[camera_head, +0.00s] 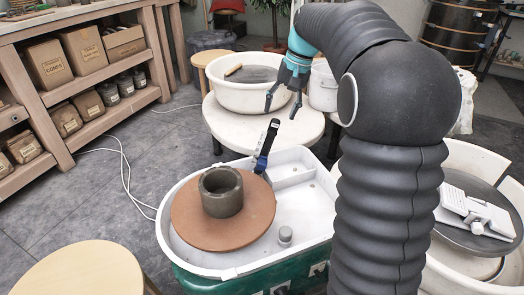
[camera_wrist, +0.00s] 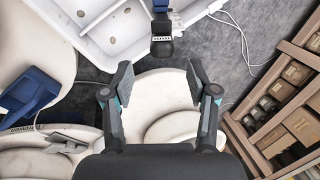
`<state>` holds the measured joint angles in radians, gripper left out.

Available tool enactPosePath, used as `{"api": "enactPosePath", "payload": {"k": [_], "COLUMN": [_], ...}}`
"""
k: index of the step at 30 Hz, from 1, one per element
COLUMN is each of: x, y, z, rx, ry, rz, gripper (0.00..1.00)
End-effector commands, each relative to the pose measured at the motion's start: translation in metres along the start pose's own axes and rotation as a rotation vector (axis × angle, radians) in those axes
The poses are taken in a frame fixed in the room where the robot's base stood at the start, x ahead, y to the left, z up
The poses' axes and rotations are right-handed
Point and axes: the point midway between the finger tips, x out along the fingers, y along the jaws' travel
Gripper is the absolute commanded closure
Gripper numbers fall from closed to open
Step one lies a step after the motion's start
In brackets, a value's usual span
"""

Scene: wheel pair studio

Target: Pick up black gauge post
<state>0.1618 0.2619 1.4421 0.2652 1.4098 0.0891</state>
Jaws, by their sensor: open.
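The black gauge post (camera_head: 269,138) stands tilted at the back rim of the white basin of the pottery wheel, with a blue clamp (camera_head: 261,163) at its lower part. In the wrist view the black post (camera_wrist: 161,46) shows end-on at the top middle, beyond the fingertips, with the blue part behind it. My gripper (camera_head: 282,112) is open and empty, above and behind the post in the head view. In the wrist view its two fingers (camera_wrist: 158,82) are spread wide, and the post lies roughly in line with the gap between them. The post is apart from both fingers.
A grey clay cylinder (camera_head: 222,194) sits on the brown wheel disc (camera_head: 255,217) in the white basin (camera_head: 316,222). A round white table (camera_head: 305,128) and a wide white tub (camera_head: 223,98) stand behind. Wooden shelves (camera_head: 105,75) with boxes are at left.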

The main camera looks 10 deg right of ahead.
Motion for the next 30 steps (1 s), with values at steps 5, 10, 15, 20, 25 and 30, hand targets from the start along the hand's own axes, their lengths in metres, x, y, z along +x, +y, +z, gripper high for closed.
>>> {"api": "enactPosePath", "payload": {"k": [5, 10, 15, 20, 25, 30], "x": [0.014, 0.028, 0.052, 0.065, 0.067, 0.067], "y": [-0.001, -0.002, -0.004, -0.004, -0.004, -0.004], "z": [0.001, 0.005, 0.011, 0.011, 0.01, 0.01], "rx": [-0.002, -0.003, -0.003, -0.004, -0.004, -0.004], "ry": [0.0, -0.002, -0.003, -0.001, 0.0, 0.0], "rz": [0.0, 0.0, 0.001, 0.001, 0.0, 0.0], "gripper": [0.42, 0.42, 0.42, 0.42, 0.42, 0.59]}}
